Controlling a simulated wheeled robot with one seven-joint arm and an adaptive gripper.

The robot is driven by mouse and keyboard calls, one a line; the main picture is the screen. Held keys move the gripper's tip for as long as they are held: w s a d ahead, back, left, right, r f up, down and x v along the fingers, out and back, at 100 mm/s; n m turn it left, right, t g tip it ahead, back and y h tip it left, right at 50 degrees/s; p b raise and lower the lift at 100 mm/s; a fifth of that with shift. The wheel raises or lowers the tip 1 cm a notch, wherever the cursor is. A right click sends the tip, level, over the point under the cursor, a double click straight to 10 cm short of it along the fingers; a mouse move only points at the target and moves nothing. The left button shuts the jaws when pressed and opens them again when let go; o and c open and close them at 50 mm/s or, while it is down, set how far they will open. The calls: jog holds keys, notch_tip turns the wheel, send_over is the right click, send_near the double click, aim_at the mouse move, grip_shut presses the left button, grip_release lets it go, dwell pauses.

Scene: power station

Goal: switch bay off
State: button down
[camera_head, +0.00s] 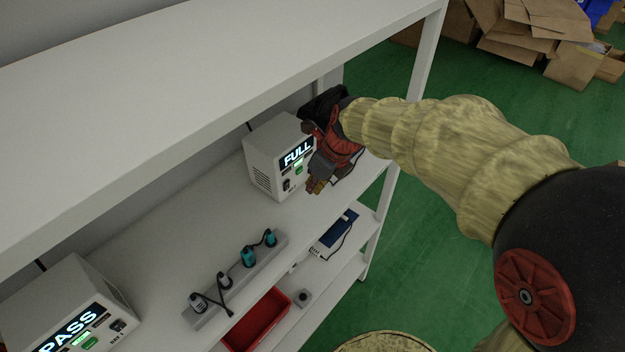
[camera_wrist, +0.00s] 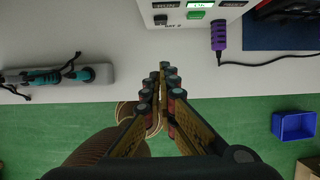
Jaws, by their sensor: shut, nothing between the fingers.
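A white box unit (camera_head: 268,160) with a screen reading FULL stands on the shelf (camera_head: 170,235). Its front carries a green button and a black switch (camera_head: 286,185). In the wrist view the unit (camera_wrist: 178,30) is at the top edge, with a black switch (camera_wrist: 160,19), a green button (camera_wrist: 195,14) and a label that looks like BAY 2. A second white unit (camera_head: 68,290), its screen reading PASS, stands at the lower left. My gripper (camera_head: 316,186) is shut and empty, in front of the FULL unit's right side. In the wrist view its fingertips (camera_wrist: 164,75) are apart from the switch.
A power strip (camera_head: 205,318) with several plugs lies along the shelf's front. A purple plug (camera_wrist: 218,38) with a black cable is beside the unit. A red tray (camera_head: 257,322) sits on a lower shelf. A white upper shelf (camera_head: 200,80) overhangs. Cardboard boxes (camera_head: 540,25) lie behind on green floor.

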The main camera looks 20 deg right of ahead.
aim_at(287, 185)
jog(key=x, duration=0.6)
jog(key=shift+w+a+f, duration=0.15)
jog(key=shift+w+a, duration=0.05)
jog(key=shift+w, duration=0.05)
jog(key=shift+w+a+r+p, duration=0.15)
jog(key=shift+w+a+p, duration=0.2)
jog(key=shift+w, duration=0.15)
jog(key=shift+w+a+r+p, duration=0.1)
jog(key=shift+w+a+p, duration=0.2)
jog(key=shift+w, duration=0.25)
jog(key=shift+w+a, duration=0.2)
jog(key=shift+w, duration=0.3)
jog(key=shift+w+a+r+p, duration=0.1)
jog(key=shift+r+p, duration=0.05)
jog(key=shift+p, duration=0.15)
jog(key=shift+w+a+r+p, duration=0.1)
jog(key=shift+w+r+p, duration=0.1)
jog(key=shift+p, duration=0.15)
jog(key=shift+w+f, duration=0.1)
jog(key=shift+w, duration=0.05)
